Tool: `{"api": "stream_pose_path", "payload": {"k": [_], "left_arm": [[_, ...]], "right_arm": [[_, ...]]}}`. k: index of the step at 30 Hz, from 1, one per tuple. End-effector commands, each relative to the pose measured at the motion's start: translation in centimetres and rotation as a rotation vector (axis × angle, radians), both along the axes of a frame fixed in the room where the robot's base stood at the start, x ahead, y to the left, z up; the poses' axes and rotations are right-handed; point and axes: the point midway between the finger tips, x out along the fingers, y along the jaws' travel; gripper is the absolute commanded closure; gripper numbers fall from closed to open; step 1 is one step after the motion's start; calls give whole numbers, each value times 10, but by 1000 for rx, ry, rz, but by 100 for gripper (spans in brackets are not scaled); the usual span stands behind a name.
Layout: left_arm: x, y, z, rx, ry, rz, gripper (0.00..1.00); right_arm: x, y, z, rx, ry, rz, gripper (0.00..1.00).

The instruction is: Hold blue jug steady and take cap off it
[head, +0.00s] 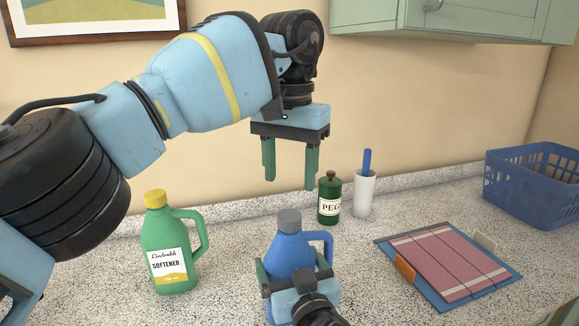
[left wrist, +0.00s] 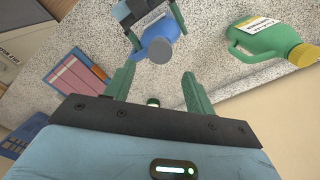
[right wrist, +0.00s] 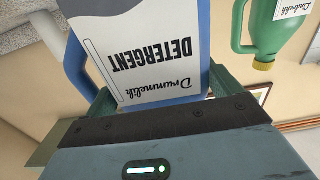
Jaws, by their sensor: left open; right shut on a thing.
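The blue jug (head: 287,250) stands upright on the counter at the lower middle of the head view, with its grey cap (head: 289,220) on top. Its "Detergent" label shows in the right wrist view (right wrist: 150,50). My right gripper (head: 296,276) is shut on the jug's body, one finger on each side. My left gripper (head: 290,170) is open and empty, fingers pointing down, above the level of the cap and apart from it. The left wrist view shows the grey cap (left wrist: 159,74) beyond the spread fingers.
A green softener jug (head: 170,245) with a yellow cap stands left of the blue jug. A green peg bottle (head: 329,200) and a white cup (head: 364,195) with a blue stick stand behind. A folding board with pink cloth (head: 450,262) and a blue basket (head: 535,185) are at right.

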Motion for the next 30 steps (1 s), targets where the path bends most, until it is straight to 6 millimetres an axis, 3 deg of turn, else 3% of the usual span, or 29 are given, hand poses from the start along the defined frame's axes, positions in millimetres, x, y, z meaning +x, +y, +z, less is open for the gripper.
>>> {"api": "stream_pose_path", "payload": {"k": [18, 30], "left_arm": [[0, 0, -72, 0, 1, 2, 45], [0, 0, -78, 0, 0, 3, 45]], "right_arm": [[0, 0, 0, 0, 1, 0, 74], [0, 0, 0, 0, 1, 0, 74]]}}
